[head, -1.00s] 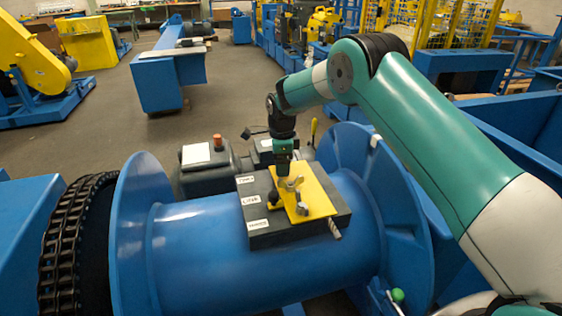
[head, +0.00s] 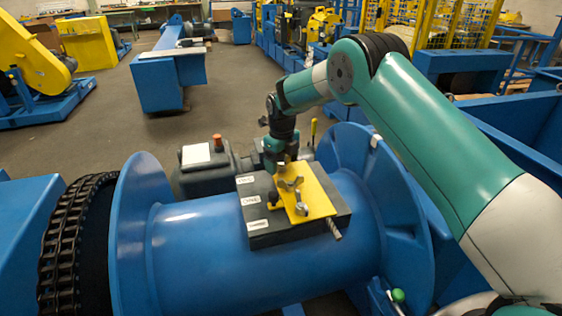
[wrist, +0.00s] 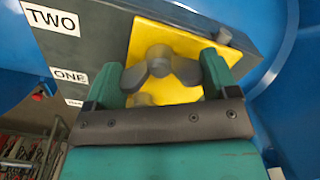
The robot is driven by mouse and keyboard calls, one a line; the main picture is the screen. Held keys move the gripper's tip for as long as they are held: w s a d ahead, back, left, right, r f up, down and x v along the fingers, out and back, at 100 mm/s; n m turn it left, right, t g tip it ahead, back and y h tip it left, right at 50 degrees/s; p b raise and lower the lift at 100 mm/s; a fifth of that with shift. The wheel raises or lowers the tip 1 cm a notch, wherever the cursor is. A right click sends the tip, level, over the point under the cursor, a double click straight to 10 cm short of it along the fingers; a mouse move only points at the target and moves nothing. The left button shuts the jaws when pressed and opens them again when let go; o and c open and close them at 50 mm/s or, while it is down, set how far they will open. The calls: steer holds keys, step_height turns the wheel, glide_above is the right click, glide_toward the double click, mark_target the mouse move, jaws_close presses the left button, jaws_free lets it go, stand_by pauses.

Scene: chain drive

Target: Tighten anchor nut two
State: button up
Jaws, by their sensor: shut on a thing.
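A yellow plate (head: 318,200) lies on a dark grey block (head: 260,238) on top of the blue drum. A grey wing nut (head: 290,184) stands on the plate's far half, and other grey hardware (head: 302,208) sits nearer. My gripper (head: 279,170) reaches down at the plate's far end. In the wrist view, my gripper (wrist: 160,80) has its green fingers on either side of a wing nut (wrist: 160,62) and is shut on it. Contact at the fingertips is partly hidden. Labels TWO (wrist: 55,17) and ONE (wrist: 70,76) are on the block's edge; a third label is partly hidden.
The blue drum (head: 200,245) has large flanges (head: 140,230) at both ends. A heavy chain (head: 62,245) runs at the left. A grey motor housing (head: 205,172) stands behind the block. A short rod (head: 334,229) sticks out at the plate's near edge.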

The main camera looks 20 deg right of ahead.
mark_target(282, 159)
steer(key=shift+w+r+m, duration=0.2)
steer(key=shift+r+m, duration=0.1)
steer(key=shift+m, duration=0.3)
steer(key=o, duration=0.7)
steer(key=shift+c, duration=0.2)
steer(key=shift+o, duration=0.8)
steer(key=shift+s+f, duration=0.1)
steer(key=shift+f, duration=0.05)
step_height(282, 159, up, 18)
steer(key=b, duration=0.1)
steer(key=shift+s+f, duration=0.25)
steer(key=shift+s, duration=0.05)
